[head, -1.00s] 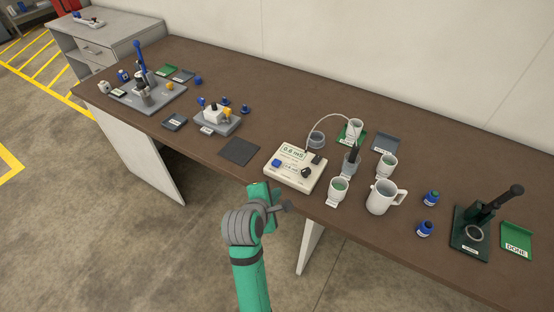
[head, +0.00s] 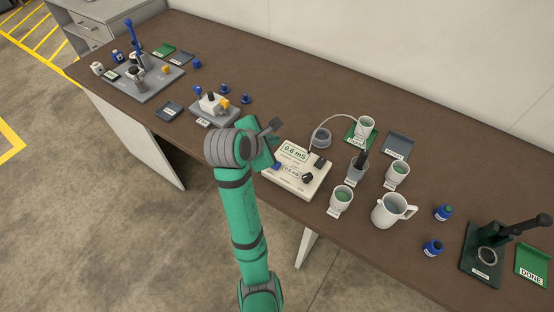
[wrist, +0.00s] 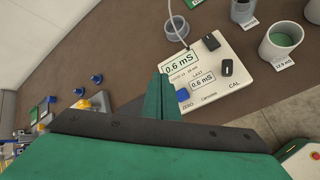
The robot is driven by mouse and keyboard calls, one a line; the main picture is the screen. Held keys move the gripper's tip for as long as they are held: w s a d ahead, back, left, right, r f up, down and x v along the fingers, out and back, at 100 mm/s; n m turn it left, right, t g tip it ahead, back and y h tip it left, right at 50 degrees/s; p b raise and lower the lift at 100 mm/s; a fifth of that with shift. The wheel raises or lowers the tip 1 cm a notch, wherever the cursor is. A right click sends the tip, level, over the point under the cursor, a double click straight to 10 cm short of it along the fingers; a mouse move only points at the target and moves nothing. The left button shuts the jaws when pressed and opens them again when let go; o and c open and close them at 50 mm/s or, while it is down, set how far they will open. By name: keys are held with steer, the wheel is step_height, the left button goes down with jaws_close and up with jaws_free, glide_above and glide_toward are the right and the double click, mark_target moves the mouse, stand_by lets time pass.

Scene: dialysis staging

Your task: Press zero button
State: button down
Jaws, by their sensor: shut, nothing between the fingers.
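The white meter (head: 300,185) stands on the bench with a display reading 0.6 mS. It also shows in the wrist view (wrist: 222,88), with a smaller LAST field reading 0.6 mS. Its blue button (wrist: 183,95) sits beside the printed word ZERO; in the head view the button (head: 276,166) is partly hidden by my gripper. A black knob (wrist: 225,68) sits by the word CAL. My gripper (head: 268,160) is shut and empty, at the meter's left side. In the wrist view its green fingers (wrist: 160,85) appear just left of the button; I cannot tell whether they touch it.
Cups and a white jug (head: 390,210) stand right of the meter. A grey stand (head: 215,108) with small blue and yellow parts is to the left.

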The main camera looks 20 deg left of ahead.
mark_target(274, 167)
steer(key=shift+f, duration=0.15)
steer(key=shift+f, duration=4.25)
steer(key=shift+f, duration=0.2)
steer(key=shift+f, duration=0.25)
steer(key=shift+f, duration=0.5)
steer(key=shift+r, duration=0.95)
steer(key=shift+r, duration=0.1)
steer(key=shift+r, duration=2.4)
